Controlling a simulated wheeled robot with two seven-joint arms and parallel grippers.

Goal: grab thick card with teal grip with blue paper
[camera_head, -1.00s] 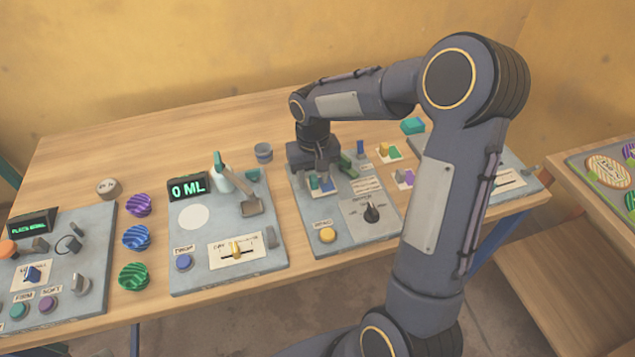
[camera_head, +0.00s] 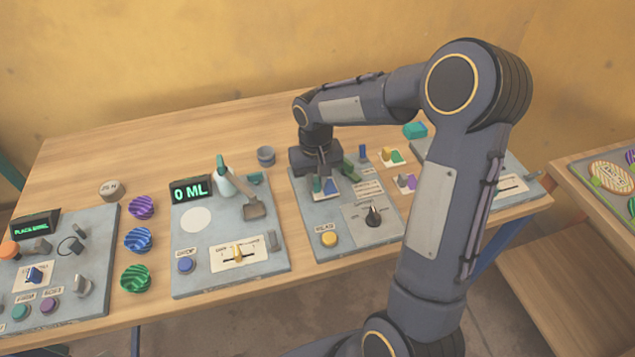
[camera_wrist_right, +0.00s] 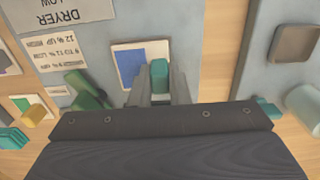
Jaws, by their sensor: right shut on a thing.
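The thick card (camera_wrist_right: 126,68) with blue paper lies on the dryer panel in the wrist view. Its teal grip (camera_wrist_right: 158,76) stands up between the fingers of my right gripper (camera_wrist_right: 160,90), which is shut on it. In the head view my right gripper (camera_head: 324,178) is low over the panel, and the card's blue paper (camera_head: 330,187) shows just under it. Whether the card touches the panel is hard to tell. My left gripper is not in view.
The dryer panel (camera_head: 335,215) carries a yellow button (camera_head: 329,239), a black dial (camera_head: 373,216) and a green lever (camera_head: 350,171). Two other cards with coloured grips, one (camera_head: 390,157) farther back, lie to the right. The dispenser panel (camera_head: 208,277) is at left.

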